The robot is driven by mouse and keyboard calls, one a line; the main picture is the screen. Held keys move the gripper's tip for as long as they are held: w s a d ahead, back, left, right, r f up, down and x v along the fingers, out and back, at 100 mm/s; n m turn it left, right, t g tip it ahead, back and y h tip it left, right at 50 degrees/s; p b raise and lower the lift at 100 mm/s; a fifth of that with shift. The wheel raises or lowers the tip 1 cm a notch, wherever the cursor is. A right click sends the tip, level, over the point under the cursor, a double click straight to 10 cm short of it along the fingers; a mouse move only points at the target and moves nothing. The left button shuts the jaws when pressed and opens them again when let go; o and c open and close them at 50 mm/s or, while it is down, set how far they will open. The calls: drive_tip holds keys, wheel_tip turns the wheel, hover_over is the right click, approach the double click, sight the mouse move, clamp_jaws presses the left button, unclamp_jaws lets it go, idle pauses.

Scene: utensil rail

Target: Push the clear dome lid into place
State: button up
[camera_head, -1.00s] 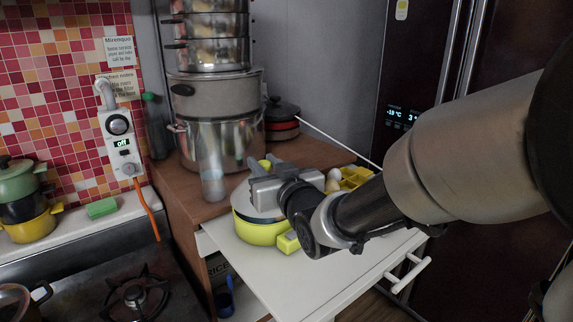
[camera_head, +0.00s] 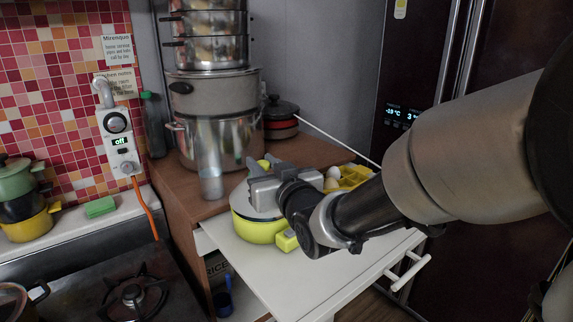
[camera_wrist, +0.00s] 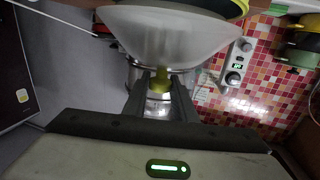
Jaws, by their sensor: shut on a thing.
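The yellow-green cooker (camera_head: 258,229) stands on the white pull-out shelf, partly hidden behind my gripper and arm. The clear dome lid (camera_wrist: 165,35) shows as a frosted, see-through bowl shape in the wrist view, with its wide side toward the yellow rim (camera_wrist: 240,6) of the cooker. My gripper (camera_head: 268,164) is above the cooker. In the wrist view its two fingers (camera_wrist: 160,95) are shut on the lid's yellow-green knob (camera_wrist: 160,80). I cannot tell whether the lid's edge is seated all round.
A tall clear cylinder (camera_head: 210,165) stands close left of the cooker. Large steel pots (camera_head: 225,145) are stacked behind it. A yellow egg tray (camera_head: 352,177) sits to the right. The white shelf (camera_head: 285,275) is clear in front. A dark fridge (camera_head: 410,50) stands at the right.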

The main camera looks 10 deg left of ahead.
drive_tip(key=shift+f+b, duration=0.75)
drive_tip(key=shift+b, duration=0.2)
drive_tip(key=o, duration=1.1)
drive_tip(key=shift+o, duration=0.2)
